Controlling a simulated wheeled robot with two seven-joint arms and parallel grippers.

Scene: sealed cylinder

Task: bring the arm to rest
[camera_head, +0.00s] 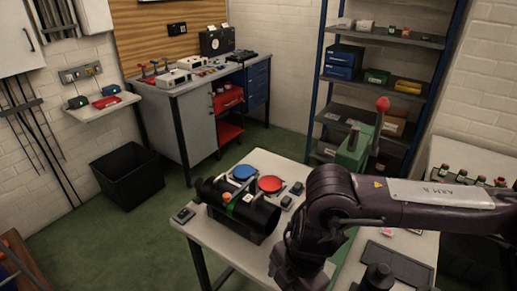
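My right arm (430,200) reaches in from the right over the work table, bends at a joint, and points down towards the bottom edge. Its fingers do not show. My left arm and gripper are not in view. A black cylinder (258,213) with a green band and an orange spot lies on its side on the white table (225,243), left of the arm and apart from it in the picture.
Blue (243,172) and red (270,184) round pieces sit behind the cylinder. A green machine with a red-knobbed lever (382,104) stands behind my arm. A black bin (128,172), workbench (175,88) and shelving (385,38) lie farther back. Green floor (150,235) is clear at left.

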